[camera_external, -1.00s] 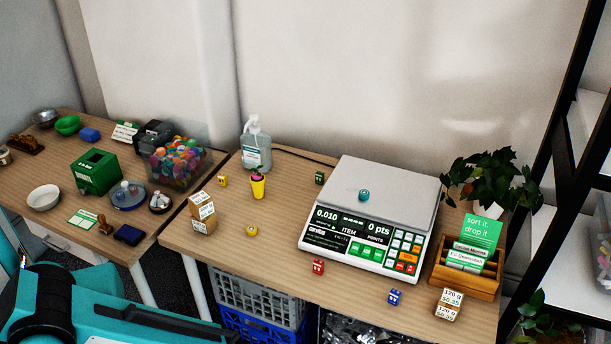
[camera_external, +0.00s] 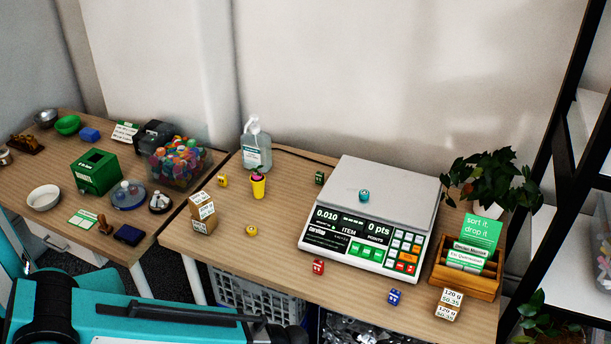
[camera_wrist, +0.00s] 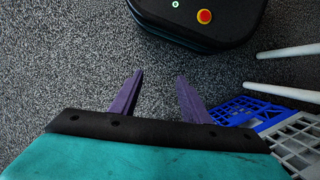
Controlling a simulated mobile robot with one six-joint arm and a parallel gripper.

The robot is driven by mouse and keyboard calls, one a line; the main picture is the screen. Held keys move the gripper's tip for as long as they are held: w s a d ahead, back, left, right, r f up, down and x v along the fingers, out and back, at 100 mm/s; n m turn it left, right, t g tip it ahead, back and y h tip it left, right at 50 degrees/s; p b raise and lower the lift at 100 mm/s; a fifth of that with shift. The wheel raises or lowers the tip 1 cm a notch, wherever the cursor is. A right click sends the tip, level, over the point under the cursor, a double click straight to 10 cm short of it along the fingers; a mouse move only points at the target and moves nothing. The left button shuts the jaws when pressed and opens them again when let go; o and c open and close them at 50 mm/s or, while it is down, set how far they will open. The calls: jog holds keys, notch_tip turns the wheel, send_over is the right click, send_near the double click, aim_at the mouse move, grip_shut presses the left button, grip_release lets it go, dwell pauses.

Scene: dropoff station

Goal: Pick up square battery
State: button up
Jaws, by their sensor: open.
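Several small block-shaped pieces stand on the wooden table (camera_external: 285,235), and I cannot tell for sure which is the square battery. A red block (camera_external: 318,267) and a blue block (camera_external: 394,297) stand in front of the scale. A green block (camera_external: 320,178) is behind, left of the scale, and a yellow block (camera_external: 222,181) is farther left. Rounder pieces are a yellow one (camera_external: 252,230) and a teal one (camera_external: 364,195) on the scale. My gripper (camera_wrist: 159,78), with purple fingers, is open and empty above the grey floor; no block shows in the wrist view.
The scale (camera_external: 385,185) fills the table's right half. A yellow pot (camera_external: 258,187), cardboard boxes (camera_external: 203,212), a pump bottle (camera_external: 256,150) and a wooden card holder (camera_external: 465,282) stand around it. Crates (camera_external: 255,295) sit under the table. The wrist view shows white table legs (camera_wrist: 285,50).

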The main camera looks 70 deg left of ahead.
jog(key=w+d+r+n+t+b, duration=0.2)
jog(key=w+r, duration=0.3)
jog(key=w, duration=0.8)
jog(key=w+d+r+n+t+h+b, duration=0.2)
jog(key=w+d+r+t, duration=0.1)
jog(key=w+r, duration=0.9)
jog(key=w+d+r+n+t+h+b, duration=0.15)
jog(key=w+d+r, duration=0.25)
jog(key=w+r, duration=0.8)
notch_tip(320, 180, up, 12)
jog(key=g+y+p, duration=0.3)
jog(key=y+p, duration=0.2)
jog(key=p, duration=0.1)
send_over(317, 262)
jog(key=shift+r+h, duration=0.15)
jog(key=shift+h, duration=0.1)
jog(key=shift+f+p, duration=0.6)
jog(key=shift+f, duration=3.7)
